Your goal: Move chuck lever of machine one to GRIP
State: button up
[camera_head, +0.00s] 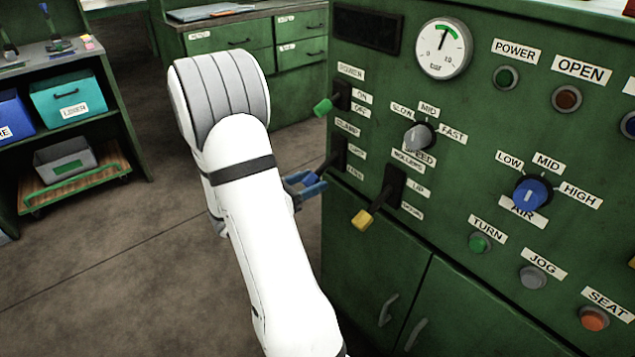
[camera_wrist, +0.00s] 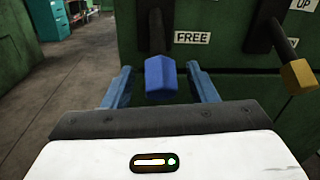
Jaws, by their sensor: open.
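The lever with the blue handle (camera_wrist: 161,77) stands out from the green machine panel on a dark shaft, beside a FREE label (camera_wrist: 192,37). Its handle hangs low, near the level of that label. In the head view its dark shaft (camera_head: 328,163) shows, with the handle partly hidden by my gripper. My gripper (camera_wrist: 160,88) is open, with one blue finger on each side of the blue handle. I see gaps between handle and fingers in the wrist view, so it is not clamped. The head view shows my gripper (camera_head: 306,185) close to the panel.
A yellow-handled lever (camera_head: 363,219) is close on the right, and a green-handled lever (camera_head: 323,107) is above. Knobs, buttons and a gauge (camera_head: 443,48) fill the panel's right. A shelf with bins (camera_head: 75,97) stands at left. Open floor lies between.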

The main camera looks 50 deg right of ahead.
jog(key=shift+x, duration=1.35)
jog(key=shift+c, duration=0.5)
grip_shut()
